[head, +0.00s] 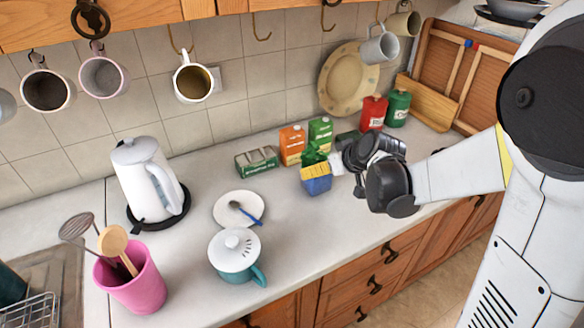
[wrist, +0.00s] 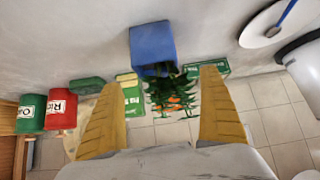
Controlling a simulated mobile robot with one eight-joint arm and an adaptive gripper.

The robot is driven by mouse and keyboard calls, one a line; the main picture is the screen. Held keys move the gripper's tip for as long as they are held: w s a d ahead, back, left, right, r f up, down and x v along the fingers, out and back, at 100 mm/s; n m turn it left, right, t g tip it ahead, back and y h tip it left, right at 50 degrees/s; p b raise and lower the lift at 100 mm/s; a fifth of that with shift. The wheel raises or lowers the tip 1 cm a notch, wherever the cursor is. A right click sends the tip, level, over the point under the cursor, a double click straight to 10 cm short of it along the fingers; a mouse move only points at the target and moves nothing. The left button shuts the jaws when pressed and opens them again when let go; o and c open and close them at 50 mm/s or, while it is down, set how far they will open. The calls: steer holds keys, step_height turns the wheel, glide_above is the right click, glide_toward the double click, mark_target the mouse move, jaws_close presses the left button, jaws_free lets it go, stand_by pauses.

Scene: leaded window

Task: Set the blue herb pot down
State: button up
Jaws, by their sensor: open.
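The blue herb pot (head: 317,185) appears to stand upright on the counter, in front of the cartons. Its leafy green herb (head: 312,154) shows behind a yellow finger. In the wrist view the pot (wrist: 152,42) is just beyond the fingertips, with its foliage (wrist: 172,96) between the fingers. My gripper (head: 316,170) reaches in from the right in the head view, with yellow fingers close to the pot. In the wrist view my gripper (wrist: 161,76) is open, one finger on each side of the foliage with gaps. Contact under the pot cannot be seen clearly.
Orange (head: 292,145) and green (head: 320,132) cartons and a low green box (head: 257,160) stand behind. A white plate (head: 239,209) with a blue-handled utensil and a lidded teal pot (head: 236,255) are left. Red (head: 372,113) and green (head: 397,108) canisters stand back right. Front counter is clear.

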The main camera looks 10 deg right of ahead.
steer(key=x, duration=0.1)
steer(key=b+x, duration=0.1)
steer(key=x, duration=0.2)
steer(key=shift+w+d+f, duration=0.1)
steer(key=shift+d+f, duration=0.15)
steer(key=shift+f, duration=0.05)
steer(key=b+x, duration=0.3)
steer(key=x, duration=0.3)
steer(key=shift+r, duration=0.2)
steer(key=shift+c, duration=0.3)
steer(key=c, duration=1.5)
